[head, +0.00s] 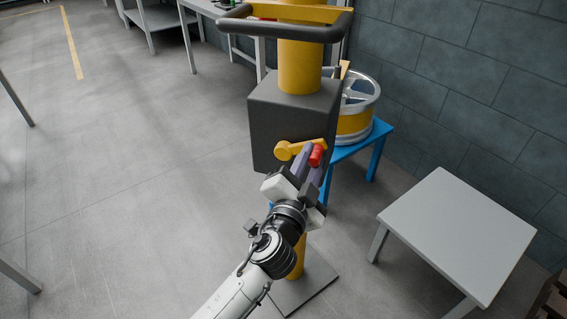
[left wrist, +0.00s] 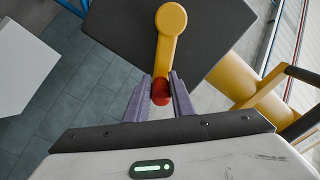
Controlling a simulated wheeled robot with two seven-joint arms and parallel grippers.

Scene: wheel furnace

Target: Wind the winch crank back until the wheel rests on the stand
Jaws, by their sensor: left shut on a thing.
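The winch crank (head: 300,148) is a yellow arm with a red handle (head: 316,155) on the front of a dark grey winch box (head: 280,120). The arm points right in the head view. In the left wrist view the yellow crank arm (left wrist: 169,45) ends at the red handle (left wrist: 161,92) between two purple-grey fingers. My left gripper (head: 309,158) is shut on the red handle. The wheel (head: 358,100), silver-spoked with a yellow barrel, is at the blue stand (head: 377,135) behind the box. The box and post partly hide it, and I cannot tell whether it touches the stand. My right gripper is out of view.
A yellow post (head: 300,66) carries the winch box and a dark-and-yellow bar frame (head: 285,30); its base plate (head: 305,290) is on the floor. A white table (head: 460,232) stands at the right, near the tiled wall. Open floor (head: 120,180) lies to the left.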

